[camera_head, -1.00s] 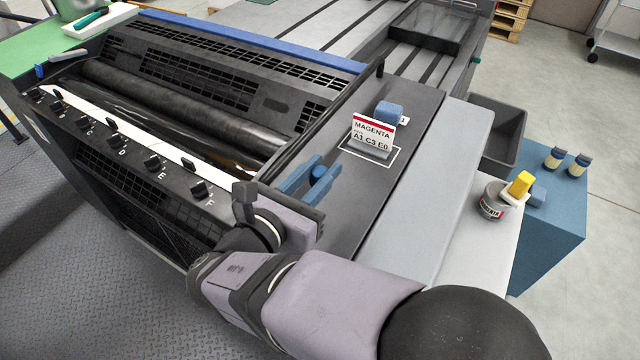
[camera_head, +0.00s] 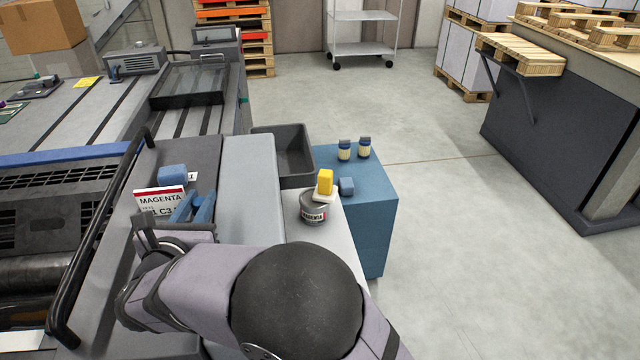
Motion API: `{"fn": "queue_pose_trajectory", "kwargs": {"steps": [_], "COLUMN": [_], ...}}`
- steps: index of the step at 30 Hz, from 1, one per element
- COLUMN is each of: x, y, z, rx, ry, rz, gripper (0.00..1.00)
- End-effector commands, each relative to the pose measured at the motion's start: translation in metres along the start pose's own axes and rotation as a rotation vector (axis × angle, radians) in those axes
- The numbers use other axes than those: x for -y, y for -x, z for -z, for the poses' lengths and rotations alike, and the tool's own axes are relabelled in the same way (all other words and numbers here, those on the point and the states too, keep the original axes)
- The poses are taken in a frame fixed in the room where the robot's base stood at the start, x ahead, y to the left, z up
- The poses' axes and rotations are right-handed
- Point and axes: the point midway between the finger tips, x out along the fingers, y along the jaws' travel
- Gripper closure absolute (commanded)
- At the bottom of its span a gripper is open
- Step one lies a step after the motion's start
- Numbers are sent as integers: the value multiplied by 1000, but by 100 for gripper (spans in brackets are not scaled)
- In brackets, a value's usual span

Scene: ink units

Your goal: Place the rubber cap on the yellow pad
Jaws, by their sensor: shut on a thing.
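I cannot pick out the rubber cap anywhere in view. A flat yellow pad (camera_head: 87,83) lies on the grey grooved table at the far left, well away from my gripper. A separate yellow block (camera_head: 326,181) sits on a white piece by the ink tin at the right.
A magenta card (camera_head: 158,199) and a blue block (camera_head: 172,173) stand by my gripper. A grey ink tin (camera_head: 312,207) is on the light shelf to the right. A dark bin (camera_head: 294,155), a blue cabinet (camera_head: 368,220) with two small jars, and a black rail (camera_head: 97,245) are nearby.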

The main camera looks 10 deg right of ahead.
Motion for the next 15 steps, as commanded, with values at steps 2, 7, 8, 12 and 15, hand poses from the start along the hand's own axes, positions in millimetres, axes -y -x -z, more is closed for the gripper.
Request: {"fn": "queue_pose_trajectory", "kwargs": {"steps": [2,7,8,12,15], "x": [12,43,50,89,122], "y": [-34,-100,-111,-160,-189], "z": [6,0,-3,-13,-21], "rx": [2,4,5,7,7], "ry": [-5,-4,-4,0,3], "rz": [5,-10,-14,-30,-40], "gripper": [99,99,99,99,99]}}
